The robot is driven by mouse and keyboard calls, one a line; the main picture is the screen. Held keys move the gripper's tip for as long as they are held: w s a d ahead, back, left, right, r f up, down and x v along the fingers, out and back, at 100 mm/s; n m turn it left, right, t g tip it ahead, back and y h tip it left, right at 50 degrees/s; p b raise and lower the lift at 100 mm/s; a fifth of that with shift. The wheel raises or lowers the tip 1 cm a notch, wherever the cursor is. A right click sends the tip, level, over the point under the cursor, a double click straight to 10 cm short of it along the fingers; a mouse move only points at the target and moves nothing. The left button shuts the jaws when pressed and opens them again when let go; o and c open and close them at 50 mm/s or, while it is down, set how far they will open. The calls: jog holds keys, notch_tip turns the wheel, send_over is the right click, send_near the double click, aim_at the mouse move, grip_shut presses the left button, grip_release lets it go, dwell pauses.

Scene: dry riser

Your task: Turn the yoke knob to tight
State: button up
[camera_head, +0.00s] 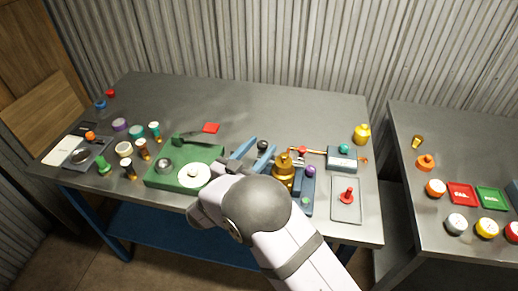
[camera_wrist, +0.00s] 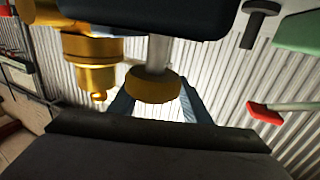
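In the wrist view a round ochre-yellow knob (camera_wrist: 153,86) sits on the end of a grey shaft (camera_wrist: 158,54). I take it for the yoke knob. The shaft runs to a dark blue body (camera_wrist: 150,14) at the top of that view. A brass fitting (camera_wrist: 90,62) is beside it on the left. My gripper (camera_wrist: 154,98) has its two blue fingers apart, one on each side of the knob. Whether either touches it I cannot tell. In the head view a brass fitting (camera_head: 284,168) stands right of the fingers, and my arm hides part of the assembly.
A green tray (camera_head: 160,181) with a white disc (camera_head: 194,175) is left of my arm. A grey plate with a red knob (camera_head: 347,196) and a grey box (camera_head: 341,159) are to the right. The back of the table is mostly clear.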

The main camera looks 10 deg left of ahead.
jog(key=b+v, duration=0.1)
jog(key=v, duration=0.4)
jog(key=shift+s+a+f+b, duration=0.1)
jog(key=shift+s+a+b, duration=0.05)
jog(key=shift+s+b, duration=0.15)
jog(key=shift+v, duration=0.85)
